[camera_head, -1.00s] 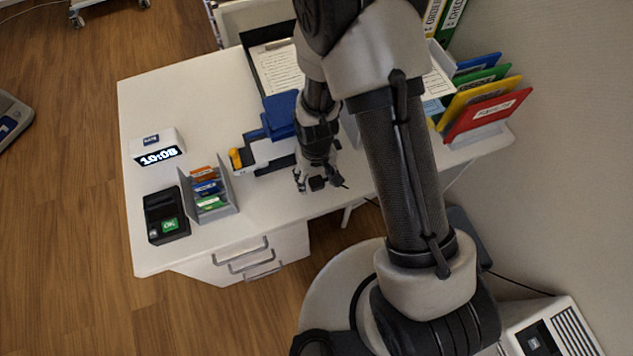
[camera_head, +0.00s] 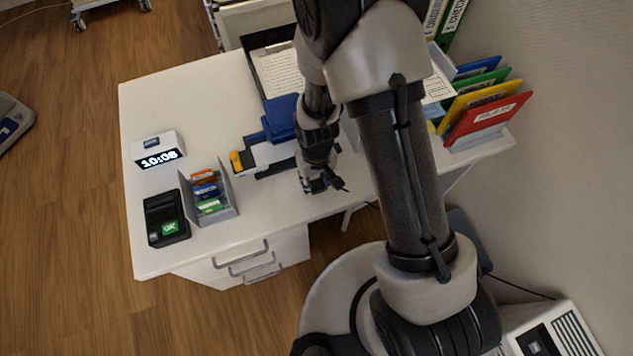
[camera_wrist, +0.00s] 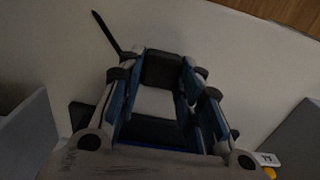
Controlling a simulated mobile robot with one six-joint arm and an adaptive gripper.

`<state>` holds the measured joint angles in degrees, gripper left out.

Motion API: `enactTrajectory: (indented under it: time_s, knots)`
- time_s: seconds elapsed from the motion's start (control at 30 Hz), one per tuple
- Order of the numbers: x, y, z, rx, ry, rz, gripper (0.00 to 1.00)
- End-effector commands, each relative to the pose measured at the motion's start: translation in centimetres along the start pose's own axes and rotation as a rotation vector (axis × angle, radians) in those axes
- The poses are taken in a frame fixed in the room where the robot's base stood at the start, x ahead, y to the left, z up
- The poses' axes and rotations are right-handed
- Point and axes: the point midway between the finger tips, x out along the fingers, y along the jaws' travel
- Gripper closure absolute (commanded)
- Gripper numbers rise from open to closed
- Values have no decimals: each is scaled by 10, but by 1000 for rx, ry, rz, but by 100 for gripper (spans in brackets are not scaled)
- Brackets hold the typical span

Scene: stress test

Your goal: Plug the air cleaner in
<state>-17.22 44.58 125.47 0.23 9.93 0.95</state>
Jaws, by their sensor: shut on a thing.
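The air cleaner (camera_head: 550,328), a white box with dark slats, stands on the floor at bottom right in the head view, partly cut off. A thin dark cord runs from it up along the wall base and passes behind my arm. My gripper (camera_head: 322,185) is over the desk's front edge. In the wrist view my gripper (camera_wrist: 165,90) is shut on a small dark block, which seems to be the plug (camera_wrist: 160,70). A thin dark strip, apparently its cord, sticks out at upper left. The fingers hide part of it. I see no socket clearly.
The white desk (camera_head: 150,100) carries a clock (camera_head: 158,150), a black card terminal (camera_head: 166,218), a grey card holder (camera_head: 222,195), a blue and white device (camera_head: 268,152) beside my gripper, a clipboard tray and coloured folders (camera_head: 490,105).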

Motion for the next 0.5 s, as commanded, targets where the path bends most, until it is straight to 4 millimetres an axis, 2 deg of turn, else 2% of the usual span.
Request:
enactTrajectory:
  time_s: [0.17, 0.27, 0.37, 0.5]
  knots:
    - [-9, 0, -1, 0, 2, 0, 88]
    - [-22, 0, -1, 0, 2, 0, 88]
    - [-41, 0, -2, 0, 5, 0, 88]
    - [-80, 0, -2, 0, 6, 0, 88]
